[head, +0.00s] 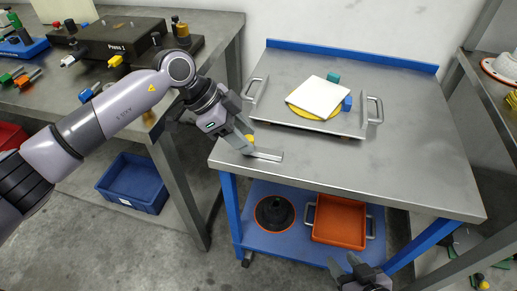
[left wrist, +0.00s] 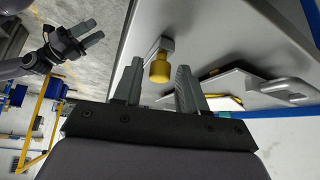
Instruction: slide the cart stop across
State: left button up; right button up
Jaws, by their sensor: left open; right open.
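The cart stop is a flat metal bar (head: 268,155) with a yellow knob (head: 250,138), at the near left corner of the cart's steel top (head: 350,175). My left gripper (head: 243,142) is open right at the knob. In the left wrist view the yellow knob (left wrist: 160,70) shows between the two spread fingers (left wrist: 157,85), with the bar behind it; I cannot tell whether a finger touches it. My right gripper (head: 347,265) is open and empty, low in front of the cart. It also shows in the left wrist view (left wrist: 88,33).
A metal tray (head: 345,126) with handles stands on the cart top, holding a yellow disc, a white plate and small blocks. The lower shelf (head: 288,243) bears an orange bin (head: 340,222) and a dark cone. A workbench (head: 205,30) with a press stands at left. The cart top's right front is clear.

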aim_at(281, 155)
pick_arm(q)
grip_shut()
jog(key=shift+s+d+p, duration=0.25)
jog(key=shift+d+p, duration=0.05)
jog(key=shift+d, duration=0.5)
jog(key=shift+s+d+p, duration=0.2)
jog(key=shift+d+p, duration=0.15)
jog(key=shift+d, duration=0.45)
jog(key=shift+s+d+p, duration=0.25)
jog(key=shift+d+p, duration=0.05)
jog(key=shift+d, duration=0.5)
jog(key=shift+s+d+p, duration=0.15)
jog(key=shift+d+p, duration=0.05)
jog(key=shift+d, duration=0.45)
jog(key=shift+s+d+p, duration=0.15)
jog(key=shift+d, duration=0.45)
jog(key=shift+s+d, duration=0.15)
jog(key=shift+d, duration=0.25)
jog(key=shift+o, duration=1.2)
grip_release()
